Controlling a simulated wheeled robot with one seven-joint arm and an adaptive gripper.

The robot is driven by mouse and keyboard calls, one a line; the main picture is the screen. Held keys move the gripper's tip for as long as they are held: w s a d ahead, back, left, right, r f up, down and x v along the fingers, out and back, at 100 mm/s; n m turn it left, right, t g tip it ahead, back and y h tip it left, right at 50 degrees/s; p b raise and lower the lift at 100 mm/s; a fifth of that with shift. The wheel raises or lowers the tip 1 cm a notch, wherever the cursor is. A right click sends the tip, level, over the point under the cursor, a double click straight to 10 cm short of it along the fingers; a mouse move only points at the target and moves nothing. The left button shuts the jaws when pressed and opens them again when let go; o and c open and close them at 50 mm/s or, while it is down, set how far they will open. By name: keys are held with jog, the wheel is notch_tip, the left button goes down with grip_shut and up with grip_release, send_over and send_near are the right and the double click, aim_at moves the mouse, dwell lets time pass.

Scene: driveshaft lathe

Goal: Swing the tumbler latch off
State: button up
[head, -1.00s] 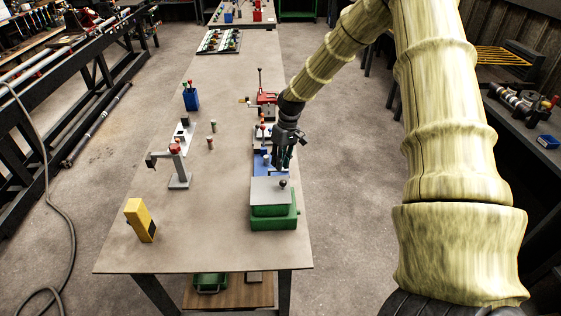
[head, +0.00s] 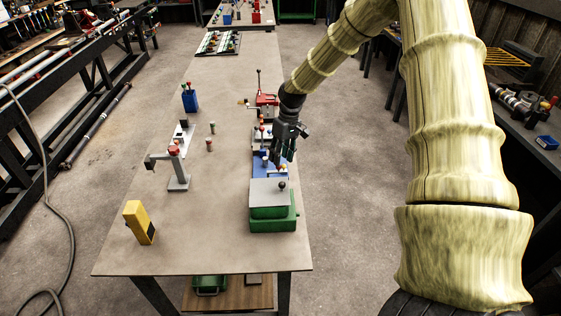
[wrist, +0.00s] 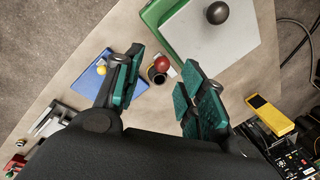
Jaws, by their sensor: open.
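I cannot tell for sure which part is the tumbler latch. In the wrist view a red ball knob (wrist: 161,64) and a dark round piece beside it show in the gap between my fingers.
A green box (head: 272,224) with a grey lid and black ball knob stands just nearer than the blue plate. A red device (head: 266,100) stands beyond it. A grey stand (head: 178,170) and yellow block (head: 139,222) are on the left.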

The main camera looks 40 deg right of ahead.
notch_tip(320, 180, up, 9)
jog(key=d, duration=0.1)
jog(key=shift+d, duration=0.4)
jog(key=shift+f, duration=0.15)
jog(key=shift+a, duration=0.1)
